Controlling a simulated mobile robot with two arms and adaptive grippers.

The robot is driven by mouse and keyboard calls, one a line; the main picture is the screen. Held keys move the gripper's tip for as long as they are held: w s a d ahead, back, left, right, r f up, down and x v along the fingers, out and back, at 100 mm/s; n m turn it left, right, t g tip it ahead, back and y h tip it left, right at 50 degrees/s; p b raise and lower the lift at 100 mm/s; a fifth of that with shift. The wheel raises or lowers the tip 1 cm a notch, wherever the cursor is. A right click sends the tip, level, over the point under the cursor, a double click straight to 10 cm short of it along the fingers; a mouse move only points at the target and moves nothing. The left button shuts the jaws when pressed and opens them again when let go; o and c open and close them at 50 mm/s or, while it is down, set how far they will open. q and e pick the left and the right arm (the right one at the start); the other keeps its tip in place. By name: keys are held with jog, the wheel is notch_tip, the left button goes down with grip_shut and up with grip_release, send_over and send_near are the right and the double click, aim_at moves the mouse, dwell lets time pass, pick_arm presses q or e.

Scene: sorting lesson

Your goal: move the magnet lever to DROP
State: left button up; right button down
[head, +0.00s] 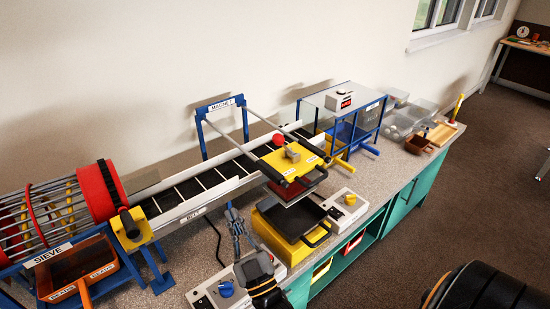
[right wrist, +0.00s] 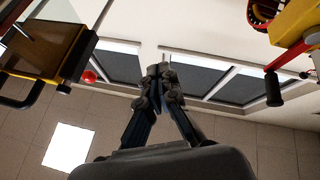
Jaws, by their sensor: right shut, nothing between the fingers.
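The yellow magnet head (head: 290,163) hangs from the rails of the blue MAGNET frame (head: 203,125), over a black tray (head: 290,222). Its lever has a red ball knob (head: 278,139) on the head's upper left. The lettering beside it is too small to read, so I cannot tell the lever's setting. My right gripper (head: 232,212) points up in front of the belt, left of the magnet head and apart from the lever. In the right wrist view its fingertips (right wrist: 160,70) are together and empty, with the red knob (right wrist: 89,76) to their left. My left gripper is out of view.
The black belt (head: 188,190) runs behind my right gripper. A sieve with a red drum (head: 98,190) and a crank (head: 130,222) stands left. Control boxes with blue (head: 226,289) and yellow (head: 349,199) knobs flank the tray. A glass-topped blue frame (head: 384,112) stands right.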

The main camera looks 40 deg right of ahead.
aim_at(284, 146)
jog(key=s+d+r+m+g+h, duration=0.1)
jog(key=s+d+m+h, duration=0.1)
jog(key=h, duration=0.5)
jog(key=s+d+r+m+g+h, duration=0.1)
jog(key=s+d+m+h, duration=0.2)
jog(key=m+h, duration=0.4)
jog(key=shift+s+d+r+g+h, duration=0.15)
jog(key=shift+d+g+h, duration=0.3)
jog(key=shift+h, duration=0.15)
jog(key=p+x, duration=0.1)
jog(key=x, duration=0.3)
jog(key=d+f+p+x, duration=0.1)
jog(key=p+x, duration=0.1)
jog(key=x, duration=0.2)
jog(key=w+p+x, duration=0.1)
jog(key=x, duration=0.4)
jog(key=shift+w+d+f+p, duration=0.15)
jog(key=shift+d+f+p, duration=0.1)
jog(key=shift+f+p, duration=0.15)
jog(key=shift+w+r, duration=0.1)
